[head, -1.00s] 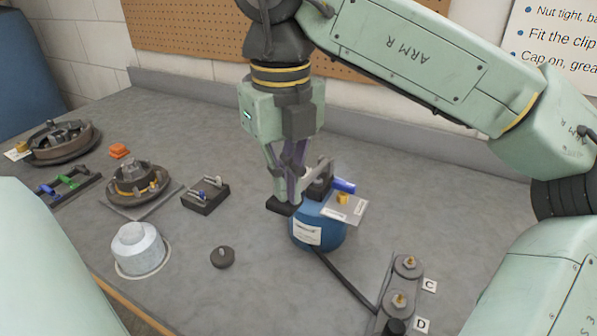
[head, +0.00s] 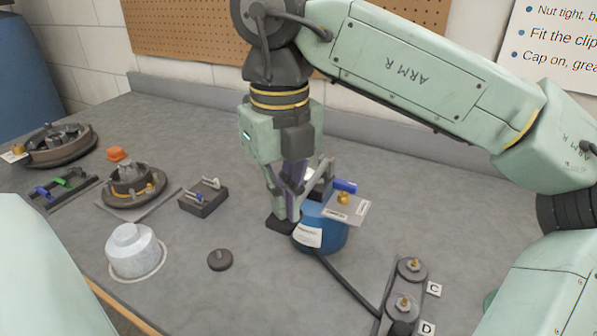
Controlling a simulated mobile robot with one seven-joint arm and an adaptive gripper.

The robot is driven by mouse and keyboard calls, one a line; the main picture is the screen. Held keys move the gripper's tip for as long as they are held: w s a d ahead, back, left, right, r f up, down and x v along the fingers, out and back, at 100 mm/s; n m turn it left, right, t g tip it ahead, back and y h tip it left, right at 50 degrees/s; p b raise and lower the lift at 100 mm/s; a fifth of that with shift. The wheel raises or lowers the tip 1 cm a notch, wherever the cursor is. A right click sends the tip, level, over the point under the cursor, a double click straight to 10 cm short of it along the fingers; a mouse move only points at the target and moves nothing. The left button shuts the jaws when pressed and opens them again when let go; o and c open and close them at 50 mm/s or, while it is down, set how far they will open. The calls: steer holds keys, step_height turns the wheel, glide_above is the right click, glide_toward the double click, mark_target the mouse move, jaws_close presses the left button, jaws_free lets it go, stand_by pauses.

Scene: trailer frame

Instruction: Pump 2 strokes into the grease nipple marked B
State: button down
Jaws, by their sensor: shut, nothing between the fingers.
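The grease pump is a blue can (head: 330,240) with a white label, a grey lever bracket (head: 318,180), a blue grip (head: 345,186) and a pale plate (head: 352,209) bearing a brass fitting (head: 344,198). My gripper (head: 283,223) is shut and empty, pointing down at the can's left side. I cannot tell whether it touches the can. No tag B is readable; the tag by the far-left brass nipple (head: 18,149) is illegible.
Left on the grey bench stand a white domed cap (head: 133,252), a dark knobbed disc (head: 220,260), a small dark block with pins (head: 203,196), a hub on a plate (head: 134,187) and an orange piece (head: 117,154).

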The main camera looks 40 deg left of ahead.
steer(key=shift+f, duration=0.4)
steer(key=shift+f, duration=0.2)
steer(key=shift+r, duration=0.15)
steer(key=r+p, duration=0.2)
steer(key=r, duration=0.1)
steer(key=w+r+p, duration=0.1)
steer(key=r+p, duration=0.2)
steer(key=r, duration=0.1)
steer(key=shift+w+a+p, duration=0.15)
steer(key=shift+p, duration=0.2)
steer(key=shift+f, duration=0.15)
stand_by(0.4)
